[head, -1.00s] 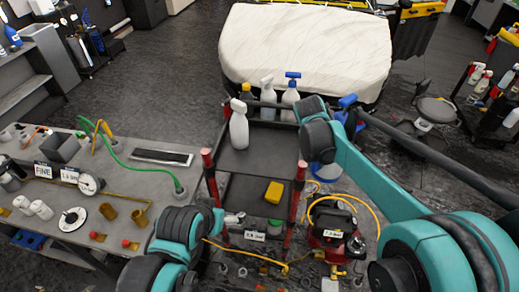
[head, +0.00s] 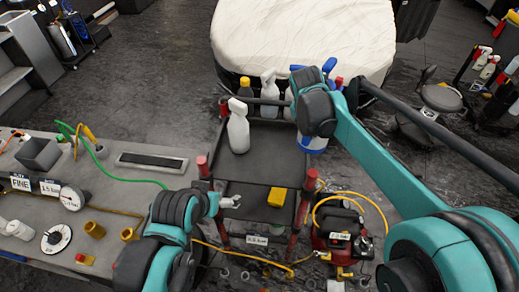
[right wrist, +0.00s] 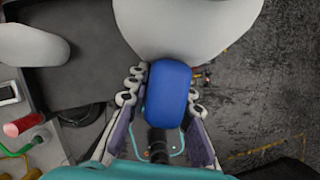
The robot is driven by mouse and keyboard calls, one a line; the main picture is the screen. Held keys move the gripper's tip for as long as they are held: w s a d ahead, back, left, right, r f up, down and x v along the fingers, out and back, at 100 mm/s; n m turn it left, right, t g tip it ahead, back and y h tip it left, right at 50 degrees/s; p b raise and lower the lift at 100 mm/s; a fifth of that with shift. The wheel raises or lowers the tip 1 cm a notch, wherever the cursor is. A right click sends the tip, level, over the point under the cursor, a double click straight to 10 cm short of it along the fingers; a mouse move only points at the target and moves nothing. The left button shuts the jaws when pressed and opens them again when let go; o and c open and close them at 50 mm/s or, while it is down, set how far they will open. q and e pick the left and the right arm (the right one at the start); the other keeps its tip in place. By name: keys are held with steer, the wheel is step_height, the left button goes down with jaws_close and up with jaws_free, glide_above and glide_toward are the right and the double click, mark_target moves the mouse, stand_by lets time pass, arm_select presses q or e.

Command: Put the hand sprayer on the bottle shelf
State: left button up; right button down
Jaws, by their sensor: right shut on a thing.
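The hand sprayer, white with a blue part, is in my right gripper (right wrist: 167,82). In the right wrist view its blue part (right wrist: 168,92) sits between the fingers, with the large white body (right wrist: 188,25) beyond. In the head view my right arm mostly hides it; a white and blue bit (head: 314,145) shows beside the cart's right edge. The bottle shelf seems to be the dark cart's top (head: 262,166); a white spray bottle (head: 238,132) stands upright on its left part. My left gripper (head: 232,202) looks open and empty by the cart's front left.
Several bottles, one white sprayer (head: 268,92) among them, stand along the cart's back. A yellow block (head: 276,197) lies low at the front. A red compressor (head: 340,232) with a yellow hose is right of the cart. A grey workbench (head: 110,205) is left.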

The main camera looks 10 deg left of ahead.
steer(key=shift+s+f+b, duration=0.15)
steer(key=shift+f+b, duration=0.15)
steer(key=shift+f, duration=0.45)
steer(key=a+f+b, duration=0.2)
steer(key=a+f, duration=0.9)
steer(key=shift+w+a, duration=0.3)
steer(key=shift+w, duration=0.1)
steer(key=shift+f, duration=0.15)
steer(key=c, duration=1.3)
jaws_free()
steer(key=shift+c, duration=0.2)
